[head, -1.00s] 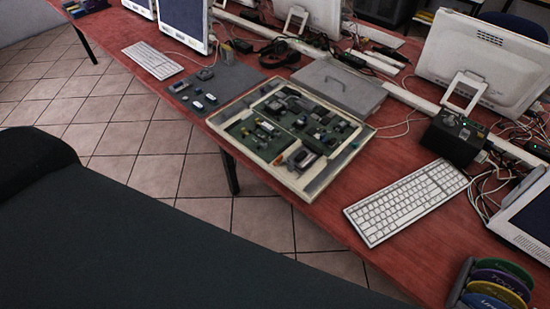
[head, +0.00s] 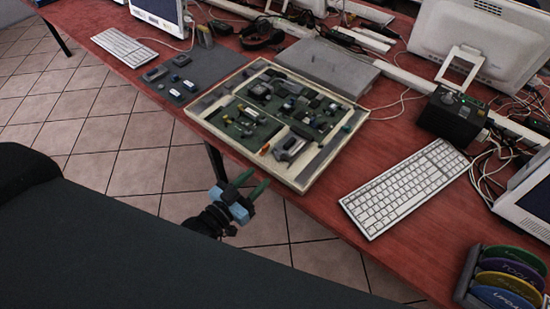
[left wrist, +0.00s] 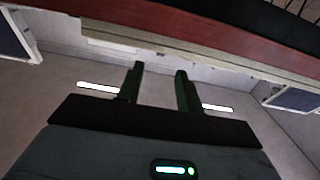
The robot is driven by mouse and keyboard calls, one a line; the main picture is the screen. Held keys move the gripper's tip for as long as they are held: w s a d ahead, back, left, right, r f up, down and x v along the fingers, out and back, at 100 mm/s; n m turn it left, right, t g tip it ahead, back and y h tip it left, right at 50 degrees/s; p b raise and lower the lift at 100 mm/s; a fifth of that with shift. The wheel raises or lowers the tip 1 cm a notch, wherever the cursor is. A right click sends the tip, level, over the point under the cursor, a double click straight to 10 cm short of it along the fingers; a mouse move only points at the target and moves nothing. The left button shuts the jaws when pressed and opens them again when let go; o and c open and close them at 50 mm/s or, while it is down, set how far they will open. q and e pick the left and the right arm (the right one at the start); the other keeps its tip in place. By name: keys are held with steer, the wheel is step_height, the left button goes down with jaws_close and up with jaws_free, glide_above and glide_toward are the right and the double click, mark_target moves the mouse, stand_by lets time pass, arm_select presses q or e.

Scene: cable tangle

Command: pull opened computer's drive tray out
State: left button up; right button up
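The opened computer (head: 207,112) lies flat on the red table as a shallow cream case with green circuit boards inside. A metallic, silver-grey box that looks like the drive tray (head: 290,146) sits in its near part, with a small orange spot beside it. My left gripper (head: 250,184) is below and in front of the table's front edge, near the case's near side, touching nothing. Its two green fingers are apart and empty. They also show apart in the left wrist view (left wrist: 157,85), with the table edge beyond. My right gripper is not in view.
A grey lid (head: 325,66) lies behind the case. A grey mat (head: 195,80) with small parts lies to its left, a white keyboard (head: 403,186) to its right. A black box (head: 455,115) and a rack of coloured discs (head: 505,275) stand further right.

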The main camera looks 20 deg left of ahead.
mark_target(278, 156)
arm_select(q)
steer(key=x, duration=0.8)
steer(key=shift+w+r, duration=0.25)
steer(key=shift+r, duration=0.05)
jaws_close()
